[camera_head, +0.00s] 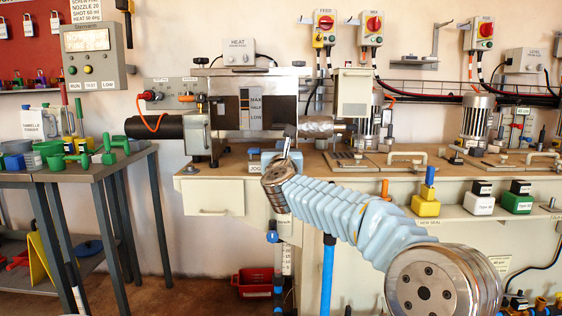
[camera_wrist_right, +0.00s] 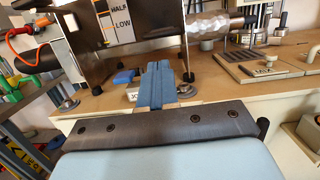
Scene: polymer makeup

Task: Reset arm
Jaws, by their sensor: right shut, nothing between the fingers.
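My right arm (camera_head: 350,211) reaches in from the lower right of the head view, with a pale blue ribbed sleeve. My right gripper (camera_head: 288,138) is at its far end, in front of the machine with the level gauge and above the wooden bench edge. In the right wrist view its two blue fingers (camera_wrist_right: 158,68) lie together with nothing between them. They point toward the bench top and the machine's lower front. My left arm and gripper are not in view.
The machine (camera_head: 240,96) stands on the wooden bench (camera_head: 225,164) close ahead of the gripper. A flat plate fixture (camera_wrist_right: 262,66) lies to its right. Yellow, white and green blocks (camera_head: 425,206) sit on the front ledge. A dark side table (camera_head: 95,170) with green parts stands at left.

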